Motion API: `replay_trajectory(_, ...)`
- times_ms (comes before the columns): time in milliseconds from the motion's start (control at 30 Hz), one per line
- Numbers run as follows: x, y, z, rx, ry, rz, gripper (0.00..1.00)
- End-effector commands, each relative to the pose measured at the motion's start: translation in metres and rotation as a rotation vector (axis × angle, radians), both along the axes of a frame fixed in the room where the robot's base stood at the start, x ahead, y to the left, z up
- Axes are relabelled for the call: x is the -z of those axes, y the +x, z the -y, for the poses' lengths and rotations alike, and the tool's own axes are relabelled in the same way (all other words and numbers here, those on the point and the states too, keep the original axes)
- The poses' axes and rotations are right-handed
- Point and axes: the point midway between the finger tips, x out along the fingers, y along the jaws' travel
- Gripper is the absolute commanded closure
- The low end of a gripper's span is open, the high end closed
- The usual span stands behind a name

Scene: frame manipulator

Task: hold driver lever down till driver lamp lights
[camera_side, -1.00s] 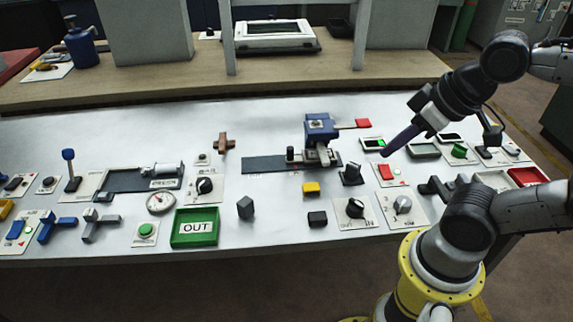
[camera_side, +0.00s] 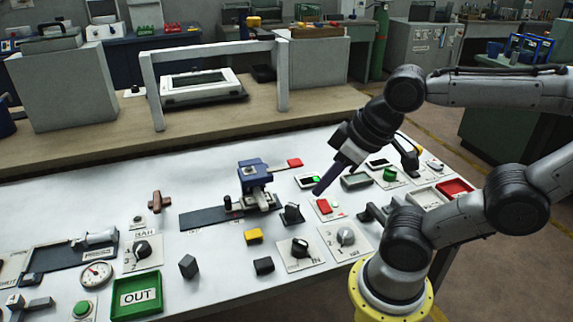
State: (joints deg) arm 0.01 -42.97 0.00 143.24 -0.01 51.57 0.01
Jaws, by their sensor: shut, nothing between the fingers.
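A blue driver-like unit (camera_side: 255,176) stands on a dark rail (camera_side: 207,217), with a red-ended lever (camera_side: 295,163) sticking out to its right. I take this as the driver lever; it is raised clear of the table. A small plate with a dark window and a bright green light (camera_side: 316,179) lies to the right of the unit; I cannot tell whether this is the driver lamp. My gripper (camera_side: 318,190) is shut and empty, pointing down and left. Its tip shows right of and below the lever, beside the green light, apart from the lever.
A plate with a red button (camera_side: 324,206) lies just below my fingertips. A black knob (camera_side: 291,213), a yellow block (camera_side: 253,236) and dial plates crowd the near side. A green OUT tray (camera_side: 137,296) stands at the front left. A white gantry frame (camera_side: 154,92) stands behind.

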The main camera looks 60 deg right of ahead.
Motion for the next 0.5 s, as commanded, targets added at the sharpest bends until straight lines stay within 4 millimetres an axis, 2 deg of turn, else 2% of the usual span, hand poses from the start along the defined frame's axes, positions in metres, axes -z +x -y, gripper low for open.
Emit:
replay_trajectory(167,0.000,-0.001,0.000,0.048,0.026,-0.004,1.00)
replay_trajectory(267,0.001,-0.004,0.000,0.143,0.076,-0.021,1.00)
replay_trajectory(367,-0.012,-0.001,0.000,0.285,0.149,-0.017,1.00)
replay_trajectory(500,-0.036,0.012,0.003,0.531,0.264,-0.033,1.00)
